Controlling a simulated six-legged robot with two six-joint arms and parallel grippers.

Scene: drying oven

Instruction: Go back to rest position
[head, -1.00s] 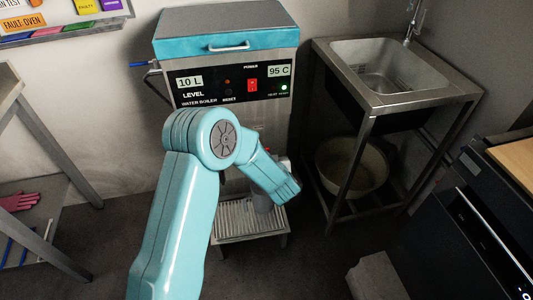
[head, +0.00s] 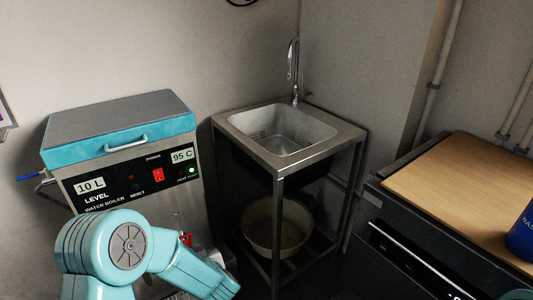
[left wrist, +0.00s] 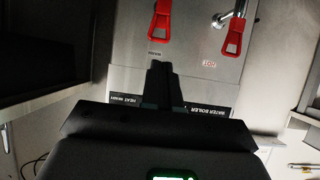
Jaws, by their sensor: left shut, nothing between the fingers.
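My left gripper (left wrist: 163,85) shows in the left wrist view with its dark fingers together and nothing between them. It is in front of the water boiler (left wrist: 205,85), whose label is upside down there. Two red tap handles (left wrist: 160,22) (left wrist: 234,38) lie beyond the fingertips, and I see no contact. In the head view the boiler (head: 122,160) stands at the left, with my turquoise arm before its lower part. The left gripper's fingers cannot be made out there. My right gripper is in neither view.
A steel sink (head: 285,135) stands right of the boiler, with a pale basin (head: 278,228) on its lower shelf. A dark cabinet (head: 400,255) with a wooden top (head: 450,185) is at the right. A blue container (head: 524,235) stands at its right edge.

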